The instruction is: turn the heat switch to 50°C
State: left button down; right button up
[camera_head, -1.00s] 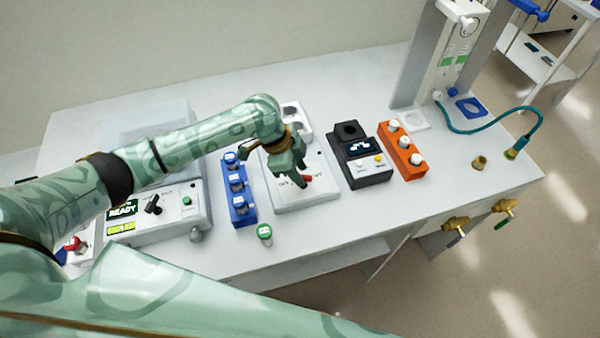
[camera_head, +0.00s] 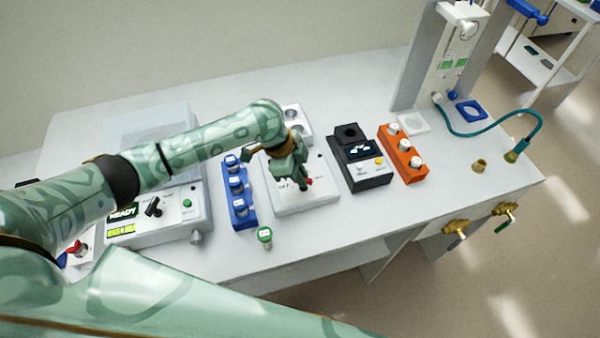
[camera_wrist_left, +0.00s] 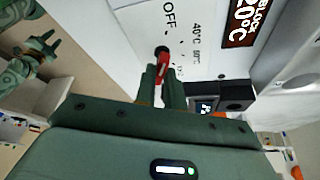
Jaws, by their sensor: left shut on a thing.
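The heat switch is a small red lever on a white block heater (camera_head: 322,190). In the left wrist view the red lever (camera_wrist_left: 162,62) turns on a dark pivot, beside printed marks "OFF", "40°C" and others partly hidden. My left gripper (camera_wrist_left: 162,84) is shut on the lever, a finger on each side of it. In the head view my left gripper (camera_head: 303,181) is low over the heater's front, and a bit of the red lever (camera_head: 309,182) shows beside it. Which mark the lever points at is not clear. A green gripper (camera_wrist_left: 45,45), apparently my right, shows at the left edge of the wrist view.
The heater's display (camera_wrist_left: 241,20) reads about 20°C. A blue vial rack (camera_head: 240,205) and a green-capped vial (camera_head: 265,236) stand to the left. A black device (camera_head: 360,162) and an orange rack (camera_head: 403,155) stand to the right. The table's front edge is clear.

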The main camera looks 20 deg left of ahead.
pick_arm(q)
jog(key=m+g, duration=0.1)
jog(key=m, duration=0.2)
jog(key=shift+w+p, duration=0.2)
jog(key=shift+p, duration=0.1)
jog(key=m+g, duration=0.1)
jog(key=m, duration=0.1)
jog(key=m+g, duration=0.1)
jog(key=m, duration=0.1)
jog(key=shift+w+d+m, duration=0.1)
jog(key=shift+w+m, duration=0.05)
jog(key=shift+m, duration=0.25)
jog(key=shift+m+y, duration=0.3)
jog(key=c, duration=1.5)
grip_release()
jog(key=p+v, duration=0.2)
jog(key=v, duration=1.4)
jog(key=shift+r, duration=0.15)
